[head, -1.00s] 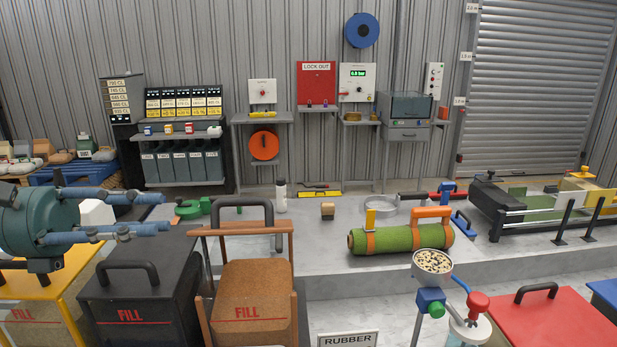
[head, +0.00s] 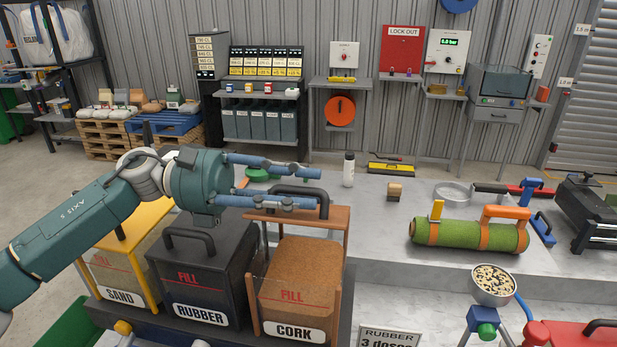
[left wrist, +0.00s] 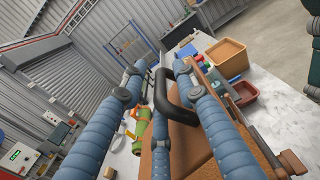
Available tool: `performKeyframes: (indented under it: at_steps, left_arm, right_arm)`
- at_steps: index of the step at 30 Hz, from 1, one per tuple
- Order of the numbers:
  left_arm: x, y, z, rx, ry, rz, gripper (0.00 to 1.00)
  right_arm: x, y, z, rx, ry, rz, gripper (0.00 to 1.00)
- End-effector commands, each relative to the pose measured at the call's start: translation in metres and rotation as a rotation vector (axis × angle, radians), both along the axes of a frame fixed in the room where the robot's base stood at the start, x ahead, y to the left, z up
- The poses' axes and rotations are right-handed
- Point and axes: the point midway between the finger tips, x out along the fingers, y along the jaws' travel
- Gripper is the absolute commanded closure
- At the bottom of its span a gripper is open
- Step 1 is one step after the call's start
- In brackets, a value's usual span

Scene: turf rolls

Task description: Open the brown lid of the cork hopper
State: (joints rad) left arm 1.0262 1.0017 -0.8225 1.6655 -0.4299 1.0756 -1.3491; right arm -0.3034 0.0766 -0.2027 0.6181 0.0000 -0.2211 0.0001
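The cork hopper (head: 310,262) stands at the right end of the hopper row, marked CORK and FILL. Its brown lid (head: 326,219) shows as a bar along the upper edge, with a dark arched handle (head: 314,190). I cannot tell how far the lid is raised, if at all. My left gripper (head: 305,188) is at the handle, its blue fingers spread apart. In the left wrist view the handle (left wrist: 163,95) lies between the fingers (left wrist: 158,72), with a gap visible, over a brown surface. My right gripper is not in view.
The black rubber hopper (head: 204,278) and yellow sand hopper (head: 115,278) stand left of the cork hopper. A green turf roll (head: 455,235) lies on the grey platform to the right. A bowl of granules (head: 492,284) stands at the front right.

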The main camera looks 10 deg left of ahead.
Motion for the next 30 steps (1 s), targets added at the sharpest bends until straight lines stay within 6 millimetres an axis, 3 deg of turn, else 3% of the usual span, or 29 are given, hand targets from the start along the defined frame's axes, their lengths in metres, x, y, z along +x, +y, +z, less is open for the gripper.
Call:
performKeyframes:
  at_steps: [4, 13, 18, 30]
  left_arm:
    - [-0.0001, -0.0109, 0.0009, 0.0, -0.001, 0.0, 0.7]
    - [0.0002, -0.0127, -0.0003, 0.0, -0.001, 0.001, 0.7]
    - [0.0002, -0.0125, -0.0003, 0.0, -0.001, 0.001, 1.0]
    - [0.0027, -0.0121, 0.0029, 0.0, 0.017, 0.002, 1.0]
  right_arm:
    - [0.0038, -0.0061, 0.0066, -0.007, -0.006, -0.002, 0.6]
    - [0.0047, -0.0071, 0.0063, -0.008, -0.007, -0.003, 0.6]
    - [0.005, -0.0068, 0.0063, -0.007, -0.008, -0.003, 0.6]
    - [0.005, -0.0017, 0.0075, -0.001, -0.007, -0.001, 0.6]
